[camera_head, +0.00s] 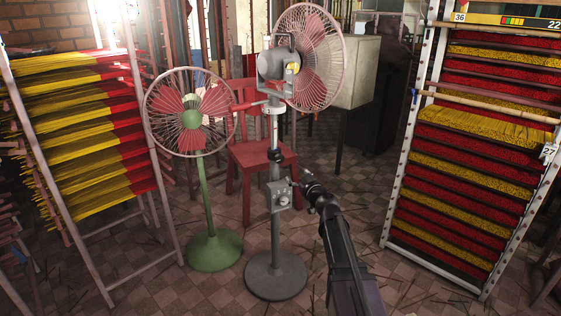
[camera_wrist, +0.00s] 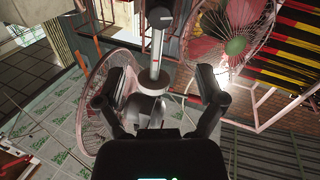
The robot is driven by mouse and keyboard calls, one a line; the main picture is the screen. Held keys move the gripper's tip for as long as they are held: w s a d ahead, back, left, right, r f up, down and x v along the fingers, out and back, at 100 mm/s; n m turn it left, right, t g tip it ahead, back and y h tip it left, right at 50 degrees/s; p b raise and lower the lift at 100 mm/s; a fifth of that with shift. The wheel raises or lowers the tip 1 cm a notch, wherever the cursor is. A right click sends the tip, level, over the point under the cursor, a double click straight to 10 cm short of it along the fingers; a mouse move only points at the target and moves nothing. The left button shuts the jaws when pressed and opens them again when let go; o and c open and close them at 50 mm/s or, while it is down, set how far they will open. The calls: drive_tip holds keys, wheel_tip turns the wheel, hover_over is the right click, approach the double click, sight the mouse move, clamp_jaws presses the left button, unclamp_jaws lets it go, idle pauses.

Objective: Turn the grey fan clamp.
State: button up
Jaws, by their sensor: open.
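The grey fan (camera_head: 277,232) stands on a round base. A dark clamp (camera_head: 275,156) sits on its pole above a grey control box (camera_head: 280,195). My gripper (camera_head: 295,183) is just right of the pole, beside the box and lower than the clamp; contact cannot be told. In the wrist view my gripper (camera_wrist: 163,74) is open, its black fingers spread left and right with the pale upper pole (camera_wrist: 156,55) in line between them, farther off. A dark part of the pole (camera_wrist: 160,14), likely the clamp, shows at the top edge. The gripper looks empty.
A green fan (camera_head: 191,118) stands close on the left. A red chair (camera_head: 262,160) is behind the pole. Racks of incense stand at left (camera_head: 85,120) and right (camera_head: 470,150). Thin sticks litter the tiled floor (camera_head: 215,285).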

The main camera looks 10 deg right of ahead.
sight(281, 159)
drive_tip(key=x, duration=1.3)
drive_tip(key=shift+w, duration=0.3)
drive_tip(key=c, duration=1.1)
